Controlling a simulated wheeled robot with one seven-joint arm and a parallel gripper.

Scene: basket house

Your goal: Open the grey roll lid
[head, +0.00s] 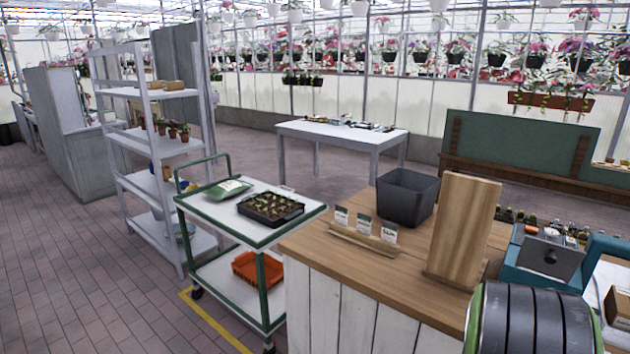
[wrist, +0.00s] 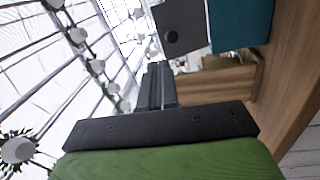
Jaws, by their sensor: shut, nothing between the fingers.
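The grey roll lid (head: 545,257) is a dark grey panel with a round black knob, set in a teal housing (head: 512,266) at the right of the head view. In the wrist view the lid (wrist: 182,22) shows at the top with its knob, beside the teal housing (wrist: 238,22). It looks closed, but part of it is cut off there. My gripper (wrist: 157,72) is shut and empty, its dark fingers together. The fingertips appear just below the lid's panel in the wrist view, apart from the knob. The head view does not show the fingertips.
A wooden counter (head: 395,280) holds an upright wooden board (head: 463,230), a dark grey bin (head: 406,197) and small signs (head: 364,228). A green-framed cart (head: 225,212) stands to the left. Small bottles (head: 572,233) stand behind the housing. The tiled floor at left is clear.

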